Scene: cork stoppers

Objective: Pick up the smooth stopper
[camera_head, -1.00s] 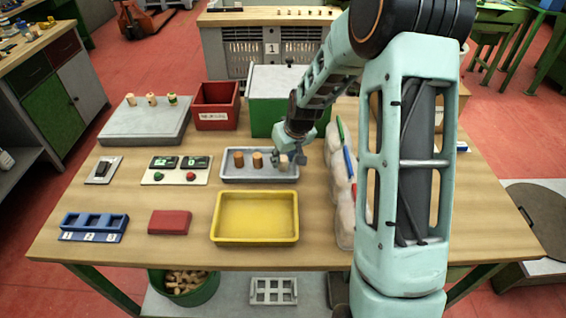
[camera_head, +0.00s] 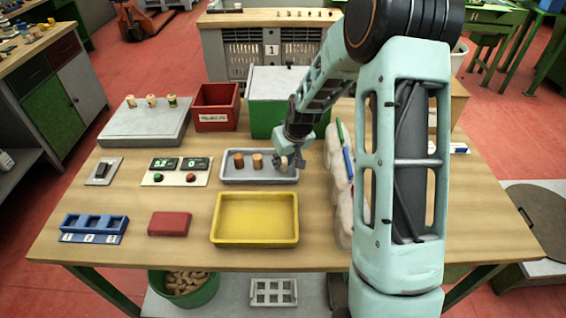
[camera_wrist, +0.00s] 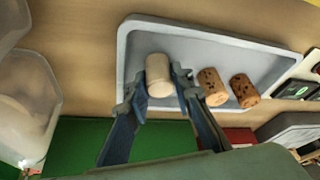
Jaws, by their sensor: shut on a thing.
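The smooth stopper (camera_wrist: 159,75) is pale and plain, and sits over the grey tray (camera_wrist: 128,40) in the wrist view. My gripper (camera_wrist: 159,84) is shut on it, one finger on each side. I cannot tell whether the stopper still touches the tray floor.
A yellow tray (camera_head: 255,243) lies in front of the grey tray. A green box (camera_head: 262,118) and a red bin (camera_head: 215,121) stand behind it. Clear bags (camera_head: 337,185) lie close on the right. Two-button counter panel (camera_head: 175,172) is on the left.

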